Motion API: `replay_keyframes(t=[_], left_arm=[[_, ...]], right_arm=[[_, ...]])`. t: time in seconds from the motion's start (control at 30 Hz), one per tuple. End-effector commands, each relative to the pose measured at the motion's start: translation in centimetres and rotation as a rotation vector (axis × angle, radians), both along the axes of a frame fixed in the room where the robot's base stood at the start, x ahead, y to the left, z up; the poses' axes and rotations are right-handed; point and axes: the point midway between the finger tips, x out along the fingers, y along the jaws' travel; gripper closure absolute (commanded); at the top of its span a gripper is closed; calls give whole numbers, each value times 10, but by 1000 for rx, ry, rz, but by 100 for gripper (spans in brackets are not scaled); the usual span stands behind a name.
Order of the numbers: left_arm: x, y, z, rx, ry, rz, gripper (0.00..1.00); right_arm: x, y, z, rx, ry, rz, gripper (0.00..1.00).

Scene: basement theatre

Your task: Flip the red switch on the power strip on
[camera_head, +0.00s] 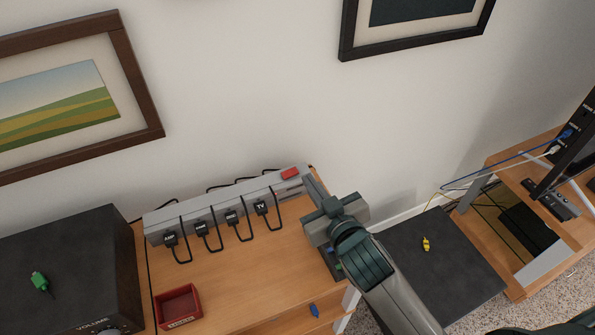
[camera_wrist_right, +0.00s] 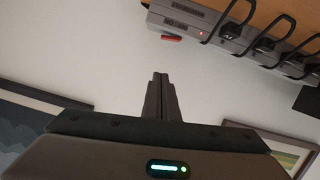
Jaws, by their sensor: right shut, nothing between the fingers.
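The grey power strip (camera_head: 217,205) lies along the back of the wooden cabinet top, against the wall. Its red switch (camera_head: 290,174) is at the right end; it also shows in the right wrist view (camera_wrist_right: 171,38). A small red light (camera_wrist_right: 201,33) glows on the strip in that view. I cannot tell the switch's position. My right gripper (camera_head: 311,178) is shut and empty, just right of the switch end. In the right wrist view its closed fingertips (camera_wrist_right: 161,76) appear apart from the switch. My left gripper is not in view.
Several black plugs, one marked TV (camera_head: 262,208), sit in the strip with looping cords. A red box (camera_head: 178,306), a black speaker-like box (camera_head: 65,265) and a blue connector (camera_head: 314,310) are nearby. A dark box (camera_head: 440,265) stands right of the cabinet.

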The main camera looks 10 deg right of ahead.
Motion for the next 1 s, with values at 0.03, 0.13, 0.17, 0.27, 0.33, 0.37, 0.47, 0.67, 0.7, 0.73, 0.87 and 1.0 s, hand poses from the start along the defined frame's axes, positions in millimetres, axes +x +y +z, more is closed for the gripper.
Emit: replay_keyframes(t=[0.03,0.13,0.17,0.27,0.33,0.37,0.47,0.67,0.7,0.73,0.87,1.0], left_arm=[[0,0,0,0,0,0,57],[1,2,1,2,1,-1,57],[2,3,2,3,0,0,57],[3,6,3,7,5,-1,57],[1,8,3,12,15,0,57],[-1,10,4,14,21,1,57],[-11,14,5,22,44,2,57],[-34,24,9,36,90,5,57],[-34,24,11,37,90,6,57],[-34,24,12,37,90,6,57],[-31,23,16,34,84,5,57],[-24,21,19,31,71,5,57]], right_arm=[[1,0,0,0,0,0,100],[5,1,-1,-1,0,0,100],[7,1,-1,-1,0,0,100],[16,3,-3,-1,0,0,100],[24,4,-4,-1,0,0,100],[28,4,-5,-1,1,0,100],[43,7,-9,-2,0,0,100],[78,12,-17,-1,0,-1,100],[85,13,-18,0,0,-1,100],[89,14,-20,0,0,0,100],[96,13,-37,-2,5,-1,100],[96,10,-52,-1,3,-1,100]])
